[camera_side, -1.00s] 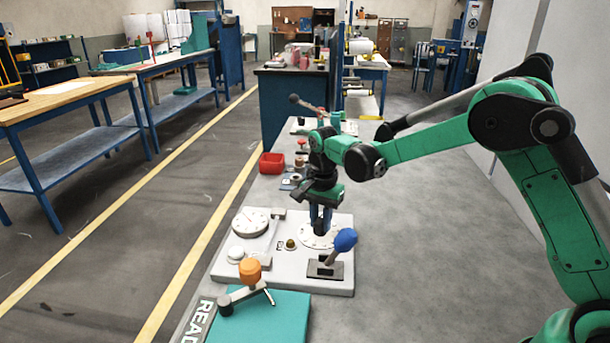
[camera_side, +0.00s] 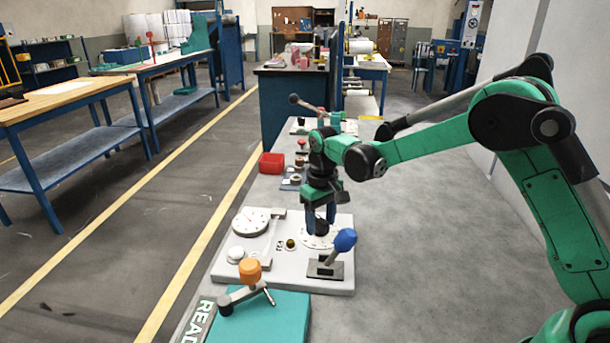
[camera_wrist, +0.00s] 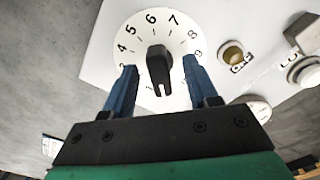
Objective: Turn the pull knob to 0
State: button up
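The pull knob (camera_wrist: 158,66) is a black bar-shaped knob at the middle of a round white dial (camera_wrist: 146,30). A pale mark shows at the knob's near end. My gripper (camera_wrist: 159,63) is open, with one blue finger on each side of the knob and a visible gap to it. In the side view my gripper (camera_side: 321,218) points down over the dial (camera_side: 312,242).
The white panel (camera_side: 235,275) also bears a gauge (camera_side: 251,221), a white button (camera_side: 235,254), a brass button (camera_side: 291,244) and a blue-knobbed lever (camera_side: 344,240) close beside my gripper. An orange-knobbed crank (camera_side: 249,272) stands in front. A red bin (camera_side: 271,164) is behind.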

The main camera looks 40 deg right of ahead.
aim_at(321, 219)
notch_tip(321, 219, up, 7)
jog(key=shift+r, duration=0.1)
dwell(0.4)
dwell(0.7)
